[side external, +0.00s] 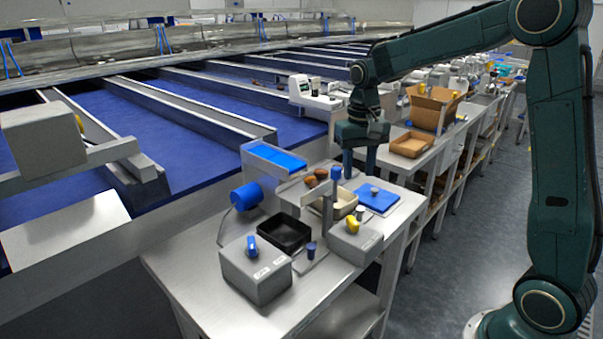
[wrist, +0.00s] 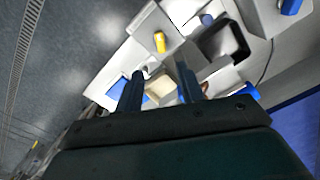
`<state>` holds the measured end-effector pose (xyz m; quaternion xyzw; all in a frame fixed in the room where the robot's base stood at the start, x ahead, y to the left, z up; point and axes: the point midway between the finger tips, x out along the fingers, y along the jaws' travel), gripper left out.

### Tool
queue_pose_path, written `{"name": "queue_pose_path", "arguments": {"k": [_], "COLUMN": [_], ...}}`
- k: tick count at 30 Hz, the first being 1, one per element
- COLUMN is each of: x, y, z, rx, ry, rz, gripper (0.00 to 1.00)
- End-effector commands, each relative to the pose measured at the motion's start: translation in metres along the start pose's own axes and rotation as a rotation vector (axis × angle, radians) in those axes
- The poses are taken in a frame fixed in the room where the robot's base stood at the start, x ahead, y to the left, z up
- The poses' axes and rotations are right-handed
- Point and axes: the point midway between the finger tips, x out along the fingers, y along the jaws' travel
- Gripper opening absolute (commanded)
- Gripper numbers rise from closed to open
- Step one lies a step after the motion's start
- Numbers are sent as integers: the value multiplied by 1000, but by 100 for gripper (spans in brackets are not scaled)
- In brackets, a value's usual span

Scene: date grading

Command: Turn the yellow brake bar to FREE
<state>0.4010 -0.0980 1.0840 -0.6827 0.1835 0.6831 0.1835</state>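The yellow brake bar (side external: 352,224) sits on top of a light grey box (side external: 356,244) at the right front of the metal bench. It also shows in the wrist view (wrist: 159,42), beyond my fingertips. A small label is on the box's front, too small to read. My gripper (side external: 359,168) is above the back right of the bench, behind and above the brake bar and apart from it. In the wrist view my gripper (wrist: 160,69) has its two fingers spread, with nothing held between them.
A grey box with a blue knob (side external: 251,245) stands at the front left. A blue pad (side external: 377,198), a cream tray (side external: 347,205) and a blue motor (side external: 246,197) stand further back. The front bench edge is clear.

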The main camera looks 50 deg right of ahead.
Motion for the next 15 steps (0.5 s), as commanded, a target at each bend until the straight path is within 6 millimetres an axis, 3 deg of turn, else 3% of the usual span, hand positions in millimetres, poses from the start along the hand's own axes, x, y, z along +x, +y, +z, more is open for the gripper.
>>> {"name": "queue_pose_path", "arguments": {"k": [8, 15], "x": [7, 31], "y": [0, 0], "z": [0, 1], "rx": [-1, -1], "ry": [-1, -3], "rz": [0, 1], "gripper": [38, 38]}}
